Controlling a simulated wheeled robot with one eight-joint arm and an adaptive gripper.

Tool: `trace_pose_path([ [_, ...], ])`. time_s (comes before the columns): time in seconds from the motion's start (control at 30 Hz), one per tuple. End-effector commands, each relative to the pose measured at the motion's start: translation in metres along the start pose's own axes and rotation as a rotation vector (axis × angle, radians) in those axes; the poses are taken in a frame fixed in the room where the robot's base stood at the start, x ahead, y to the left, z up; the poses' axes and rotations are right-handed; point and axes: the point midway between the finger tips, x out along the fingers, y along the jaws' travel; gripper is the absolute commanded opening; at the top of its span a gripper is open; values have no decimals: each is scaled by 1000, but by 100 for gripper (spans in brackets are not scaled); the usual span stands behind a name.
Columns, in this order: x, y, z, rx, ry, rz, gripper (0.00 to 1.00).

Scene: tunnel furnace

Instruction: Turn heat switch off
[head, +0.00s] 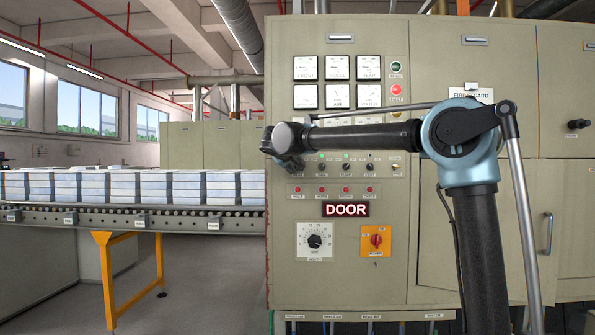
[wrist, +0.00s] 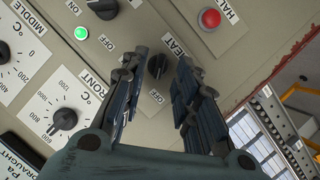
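The heat switch is a small black rotary knob (wrist: 157,66) below the HEAT label in the wrist view. An OFF label sits just below it. I cannot tell which way its pointer faces. My gripper (wrist: 162,72) is open, with one dark finger on each side of the knob. I see no clear contact between the fingers and the knob. In the head view my gripper (head: 285,160) is at the left edge of the panel, level with the row of knobs. It hides the heat switch there.
The grey control cabinet (head: 445,75) fills the right side. Its other knobs (head: 345,168), DOOR sign (head: 345,210) and orange switch plate (head: 376,242) are near. A red HALT button (wrist: 210,18) is close to the right finger. A roller conveyor (head: 150,218) with stacked blocks runs left.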

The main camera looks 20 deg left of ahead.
Motion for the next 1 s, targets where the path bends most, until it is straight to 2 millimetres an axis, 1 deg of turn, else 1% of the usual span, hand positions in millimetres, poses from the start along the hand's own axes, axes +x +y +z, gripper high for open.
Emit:
trace_pose_path([
  [0.03,-11,-1,0,-1,2,-2,28],
  [0.2,-44,-1,0,-2,1,-2,28],
  [0.3,-61,-1,0,-1,0,-2,28],
  [0.43,-78,-1,0,0,0,-2,28],
  [0.63,-89,0,0,0,-1,-1,28],
  [1.0,-90,0,0,0,-1,0,28],
])
